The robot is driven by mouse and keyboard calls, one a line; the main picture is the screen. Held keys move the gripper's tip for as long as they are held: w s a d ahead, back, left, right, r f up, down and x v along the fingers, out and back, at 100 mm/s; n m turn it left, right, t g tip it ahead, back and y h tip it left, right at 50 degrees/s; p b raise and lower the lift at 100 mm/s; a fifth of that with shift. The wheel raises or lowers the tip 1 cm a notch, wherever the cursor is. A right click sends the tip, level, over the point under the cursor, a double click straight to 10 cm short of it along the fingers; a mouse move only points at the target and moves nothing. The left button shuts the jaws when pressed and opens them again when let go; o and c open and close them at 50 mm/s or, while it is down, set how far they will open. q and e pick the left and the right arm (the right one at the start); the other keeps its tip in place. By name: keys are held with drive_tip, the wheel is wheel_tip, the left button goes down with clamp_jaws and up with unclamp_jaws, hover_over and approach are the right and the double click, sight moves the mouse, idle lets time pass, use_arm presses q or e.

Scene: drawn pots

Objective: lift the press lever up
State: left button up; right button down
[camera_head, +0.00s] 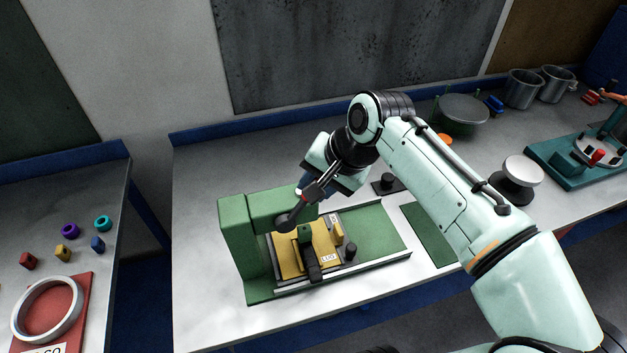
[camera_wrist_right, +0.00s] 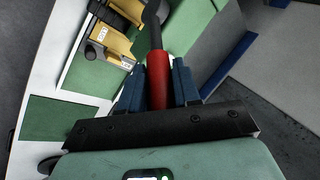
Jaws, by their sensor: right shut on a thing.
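The press (camera_head: 237,236) is a green frame on the grey bench, with yellow plates (camera_head: 287,262) on its bed. Its dark lever (camera_head: 292,214) rises at a slant from a round pivot on the green block toward my right gripper (camera_head: 308,180). In the right wrist view the lever ends in a red handle (camera_wrist_right: 158,82). The blue fingers of my right gripper (camera_wrist_right: 158,92) lie on both sides of the handle and are shut on it. In the head view the gripper and wrist hide most of the handle. My left gripper is not in view.
Behind my right arm are a round lidded pot (camera_head: 464,108) and metal pots (camera_head: 523,88). A white-topped round stand (camera_head: 522,170) and a teal fixture (camera_head: 567,160) stand on the right. A side table (camera_head: 95,185) on the left holds coloured pieces and a ring.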

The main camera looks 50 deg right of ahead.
drive_tip(key=shift+r, duration=0.15)
idle(0.3)
drive_tip(key=c, duration=0.9)
unclamp_jaws()
drive_tip(key=shift+a, duration=0.15)
drive_tip(key=v, duration=1.3)
drive_tip(key=shift+a+r, duration=0.1)
drive_tip(key=shift+r, duration=0.05)
